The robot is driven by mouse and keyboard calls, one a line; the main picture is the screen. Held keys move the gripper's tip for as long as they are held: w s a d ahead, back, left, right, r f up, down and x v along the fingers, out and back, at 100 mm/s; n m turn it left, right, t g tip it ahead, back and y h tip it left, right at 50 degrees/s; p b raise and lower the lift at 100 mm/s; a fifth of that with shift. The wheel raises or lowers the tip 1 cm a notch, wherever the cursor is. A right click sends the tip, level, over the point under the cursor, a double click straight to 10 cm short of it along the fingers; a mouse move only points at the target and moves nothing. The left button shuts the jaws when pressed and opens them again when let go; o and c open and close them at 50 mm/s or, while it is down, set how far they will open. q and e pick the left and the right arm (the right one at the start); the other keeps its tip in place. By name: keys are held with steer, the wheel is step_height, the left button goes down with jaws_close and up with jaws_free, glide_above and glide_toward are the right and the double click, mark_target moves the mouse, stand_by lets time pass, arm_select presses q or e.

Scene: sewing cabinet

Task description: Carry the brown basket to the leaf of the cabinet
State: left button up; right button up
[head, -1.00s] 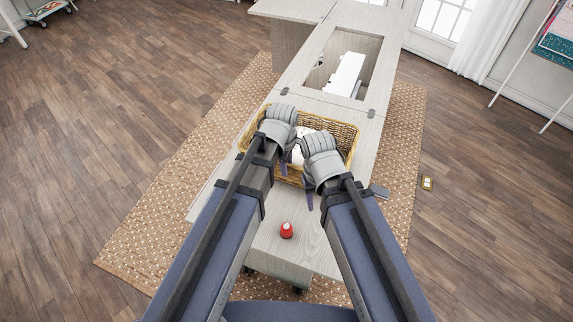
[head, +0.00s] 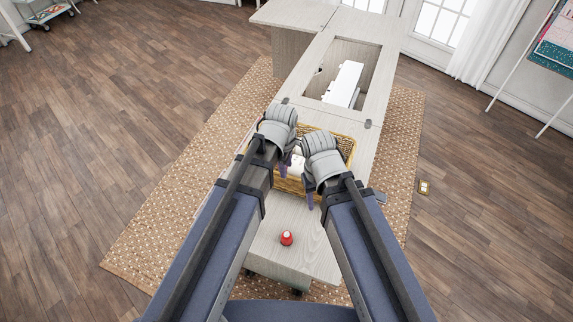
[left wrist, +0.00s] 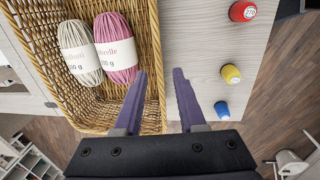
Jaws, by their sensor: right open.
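The brown wicker basket (head: 343,146) sits on the pale wood top of the cabinet (head: 375,100), partly hidden by my arms in the head view. In the left wrist view the basket (left wrist: 110,118) holds a beige yarn skein (left wrist: 80,52) and a pink yarn skein (left wrist: 116,48). My left gripper (head: 288,160) is open at the basket. In the left wrist view its fingers (left wrist: 160,78) are apart, one over the inside of the basket and one outside its rim. My right gripper (head: 309,196) is open at the near side of the basket; its contact is hidden.
A red spool (head: 286,238) stands on the near panel. Yellow (left wrist: 231,73) and blue (left wrist: 222,109) spools show in the left wrist view. Beyond the basket is an opening with a white machine (head: 344,84). A far panel (head: 292,13) extends left.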

step_height(320, 180, up, 6)
steer(key=p, duration=0.4)
steer(key=shift+p, duration=0.4)
steer(key=shift+c, duration=0.3)
